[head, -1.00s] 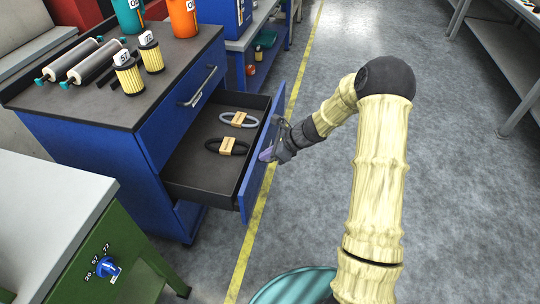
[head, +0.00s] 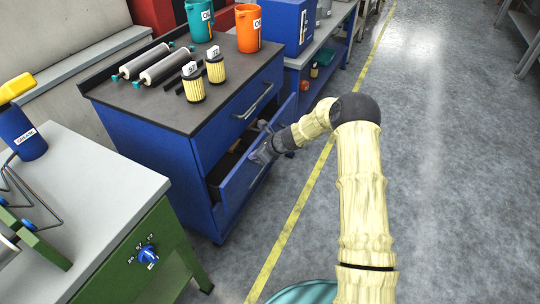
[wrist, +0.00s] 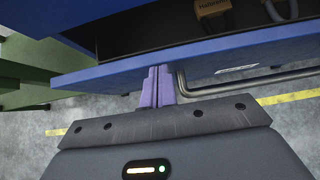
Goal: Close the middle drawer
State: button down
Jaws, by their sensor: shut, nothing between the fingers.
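A grey bar handle (wrist: 245,82) lies just right of the fingers. Inside the drawer are a tagged padlock-like item (wrist: 213,14) and a grey loop, both partly cut off.
Above is a closed drawer with a handle (head: 253,101). A green bench with a blue knob (head: 148,255) is at front left. The floor at right is clear.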

jog(key=shift+w+a+f, duration=0.1)
jog(key=shift+w+a, duration=0.35)
jog(key=shift+a, duration=0.25)
jog(key=shift+w+a, duration=0.4)
jog(key=shift+a, duration=0.25)
jog(key=shift+s+d, duration=0.15)
jog(key=shift+d, duration=0.2)
jog(key=shift+s+d, duration=0.15)
jog(key=shift+s, duration=0.15)
jog(key=p, duration=0.1)
send_near(247, 154)
jog(key=s+d+r, duration=0.1)
jog(key=s+d, duration=0.2)
jog(key=d, duration=0.1)
jog(key=shift+w+r, duration=0.25)
jog(key=shift+w, duration=0.1)
jog(key=shift+a+f, duration=0.1)
